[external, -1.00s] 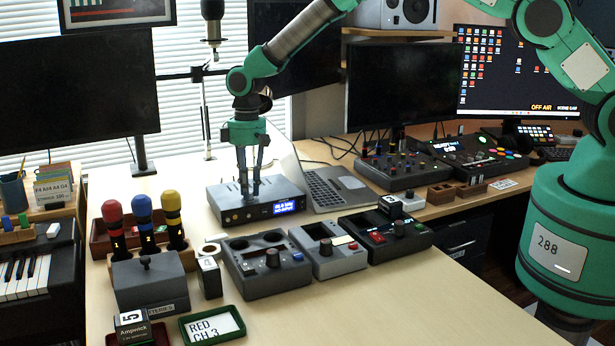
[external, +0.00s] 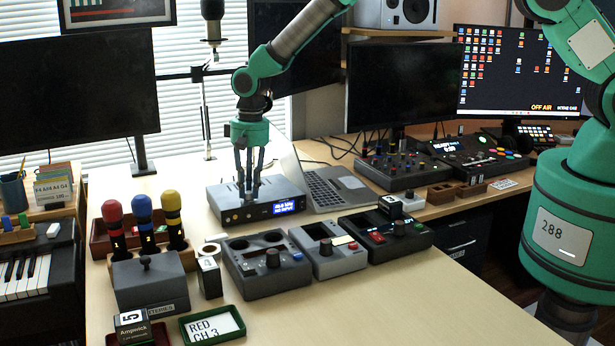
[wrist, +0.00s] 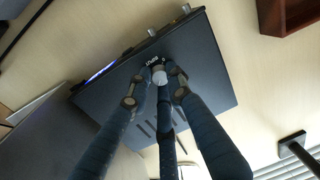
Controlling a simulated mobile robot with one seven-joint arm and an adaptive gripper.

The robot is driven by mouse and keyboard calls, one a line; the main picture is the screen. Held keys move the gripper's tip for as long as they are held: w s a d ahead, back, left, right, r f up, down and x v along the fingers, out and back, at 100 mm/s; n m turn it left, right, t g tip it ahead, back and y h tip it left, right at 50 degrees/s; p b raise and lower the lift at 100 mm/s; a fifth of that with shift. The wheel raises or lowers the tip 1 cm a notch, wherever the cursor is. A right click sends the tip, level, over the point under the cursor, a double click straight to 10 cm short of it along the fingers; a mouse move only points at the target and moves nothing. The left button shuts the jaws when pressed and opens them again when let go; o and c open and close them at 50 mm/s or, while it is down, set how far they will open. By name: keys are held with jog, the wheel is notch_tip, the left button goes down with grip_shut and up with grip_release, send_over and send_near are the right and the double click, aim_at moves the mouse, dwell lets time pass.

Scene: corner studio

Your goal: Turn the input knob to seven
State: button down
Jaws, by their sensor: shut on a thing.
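The dark box with a lit blue display (external: 284,207) stands on the desk in front of the laptop. In the wrist view its dark top (wrist: 205,65) fills the middle, with small white lettering beside a light round knob (wrist: 159,76). My gripper (external: 249,196) points down at the box's top in the external view. In the wrist view my gripper (wrist: 160,74) has its fingers closed around the knob. The knob's exact setting cannot be read. The display text is too small to read fully.
A laptop (external: 332,188) stands close behind the box at right. Small control boxes (external: 265,264) sit in front. Red, blue and yellow microphones (external: 142,215) stand at left. A microphone stand (external: 205,110) rises behind. The desk front (external: 400,310) is clear.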

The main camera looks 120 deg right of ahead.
jog(key=shift+r+m, duration=0.1)
jog(key=shift+m, duration=0.6)
jog(key=c, duration=1.6)
grip_release()
jog(key=r, duration=0.8)
jog(key=s+r, duration=0.1)
jog(key=r, duration=0.2)
jog(key=shift+r, duration=0.4)
jog(key=shift+w, duration=0.1)
